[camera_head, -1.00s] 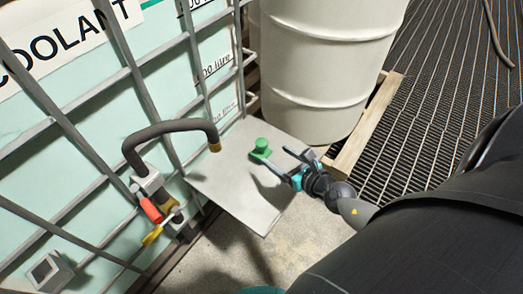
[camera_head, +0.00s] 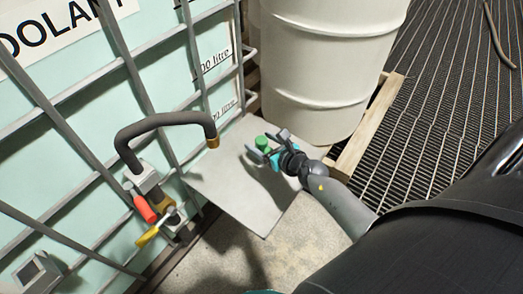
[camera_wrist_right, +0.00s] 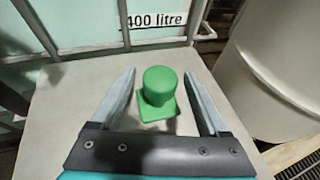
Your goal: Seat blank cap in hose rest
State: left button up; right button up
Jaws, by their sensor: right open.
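The green blank cap (camera_head: 262,141), a round knob on a square plate, stands on the grey metal shelf (camera_head: 235,195). My right gripper (camera_head: 267,144) is open with its fingers on either side of the cap. In the right wrist view the cap (camera_wrist_right: 158,88) stands between the two spread fingers (camera_wrist_right: 160,78), with a gap on each side. A grey square bracket with an opening (camera_head: 38,272), possibly the hose rest, is at the lower left on the tank cage. My left gripper is not in view.
A dark curved hose (camera_head: 165,125) with a brass end arches from a valve with red and yellow handles (camera_head: 150,218) over the shelf's left side. A white drum (camera_head: 325,70) stands behind. The caged coolant tank (camera_head: 80,140) fills the left. The front of the shelf is clear.

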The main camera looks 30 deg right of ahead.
jog(key=shift+w, duration=0.2)
grip_shut()
dwell(0.6)
